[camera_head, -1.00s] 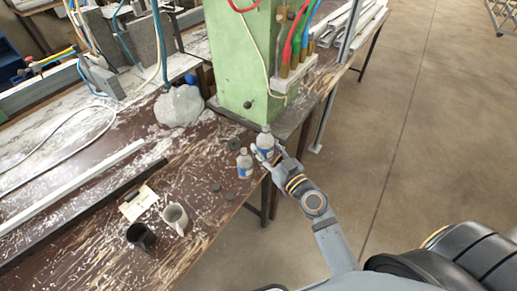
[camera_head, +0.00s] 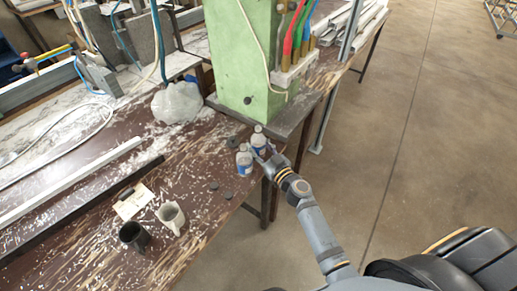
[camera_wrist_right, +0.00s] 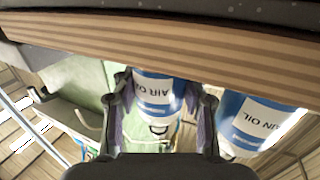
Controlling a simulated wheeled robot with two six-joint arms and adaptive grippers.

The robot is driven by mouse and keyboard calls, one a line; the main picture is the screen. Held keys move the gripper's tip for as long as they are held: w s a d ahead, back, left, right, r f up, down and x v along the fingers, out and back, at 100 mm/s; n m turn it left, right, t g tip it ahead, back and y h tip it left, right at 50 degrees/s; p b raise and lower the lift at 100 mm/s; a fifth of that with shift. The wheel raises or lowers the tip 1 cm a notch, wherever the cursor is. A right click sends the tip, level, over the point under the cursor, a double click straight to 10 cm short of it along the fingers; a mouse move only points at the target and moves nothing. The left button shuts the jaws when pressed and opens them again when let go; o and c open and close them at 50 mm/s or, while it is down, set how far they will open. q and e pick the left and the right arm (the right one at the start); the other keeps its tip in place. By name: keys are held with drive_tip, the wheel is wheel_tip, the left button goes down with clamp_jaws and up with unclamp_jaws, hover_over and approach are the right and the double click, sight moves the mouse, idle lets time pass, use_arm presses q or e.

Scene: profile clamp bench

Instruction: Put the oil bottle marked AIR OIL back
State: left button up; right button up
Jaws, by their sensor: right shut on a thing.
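The AIR OIL bottle (camera_head: 258,140), white with a blue label, is upright in my right gripper (camera_head: 266,152) at the table's right edge. In the right wrist view, which is inverted, the bottle (camera_wrist_right: 158,92) with its AIR OIL label sits between the two fingers of the gripper (camera_wrist_right: 160,118), which is shut on it. A second similar bottle (camera_head: 243,161) stands close beside it on the table; its label, partly readable, ends in "N OIL" in the wrist view (camera_wrist_right: 252,122). My left gripper is out of view.
The brown table (camera_head: 95,235) carries a white mug (camera_head: 171,217), a dark mug (camera_head: 136,236), a card (camera_head: 133,202) and small dark discs. A green machine column (camera_head: 244,60) stands just behind the bottles. A clear plastic-like lump (camera_head: 180,103) lies left of it. Open floor is to the right.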

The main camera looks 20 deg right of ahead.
drive_tip(key=shift+f, duration=0.15)
drive_tip(key=shift+f, duration=0.1)
drive_tip(key=o, duration=0.9)
drive_tip(key=shift+s+r, duration=0.1)
drive_tip(key=shift+r, duration=0.15)
drive_tip(key=b+v, duration=0.6)
drive_tip(key=v, duration=0.6)
